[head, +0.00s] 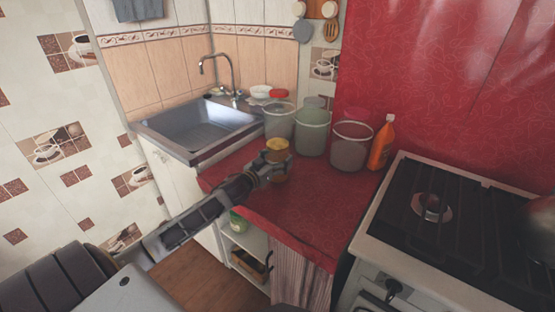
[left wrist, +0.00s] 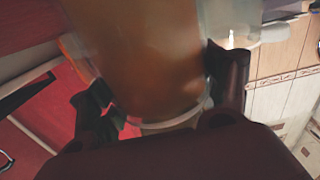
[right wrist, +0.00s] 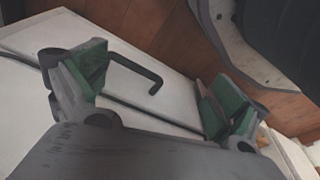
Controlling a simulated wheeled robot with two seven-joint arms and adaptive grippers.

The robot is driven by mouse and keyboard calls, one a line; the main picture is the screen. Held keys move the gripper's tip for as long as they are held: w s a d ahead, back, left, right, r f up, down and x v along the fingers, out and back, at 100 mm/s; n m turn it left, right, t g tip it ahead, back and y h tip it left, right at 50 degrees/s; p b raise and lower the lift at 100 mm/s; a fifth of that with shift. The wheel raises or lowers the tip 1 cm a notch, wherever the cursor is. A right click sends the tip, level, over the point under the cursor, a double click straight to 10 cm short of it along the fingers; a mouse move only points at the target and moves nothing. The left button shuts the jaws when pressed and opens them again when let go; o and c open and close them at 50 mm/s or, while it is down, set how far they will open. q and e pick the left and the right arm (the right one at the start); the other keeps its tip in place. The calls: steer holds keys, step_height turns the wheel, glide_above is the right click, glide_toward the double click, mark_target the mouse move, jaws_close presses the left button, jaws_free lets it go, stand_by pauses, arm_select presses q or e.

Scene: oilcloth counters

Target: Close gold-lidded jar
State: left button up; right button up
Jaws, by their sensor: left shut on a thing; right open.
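A small jar with a gold lid (head: 277,145) stands on the red counter, in front of the large containers. My left gripper (head: 275,166) reaches it from the left and is shut on the jar's side below the lid. In the left wrist view the amber-brown jar (left wrist: 140,55) fills the space between the two dark fingers (left wrist: 163,92). Whether the lid is fully seated cannot be told. My right gripper (right wrist: 155,85) is open and empty in the right wrist view, before a white cabinet front. It does not show in the head view.
Large lidded containers, a greenish one (head: 312,133) and a red-lidded one (head: 350,145), stand close behind the jar. An orange bottle (head: 382,143) is to their right. A sink (head: 200,125) is at left, a stove (head: 430,225) at right. The red counter (head: 290,210) is clear in front.

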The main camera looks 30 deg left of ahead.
arm_select(q)
steer(key=o, duration=2)
steer(key=shift+f, duration=0.1)
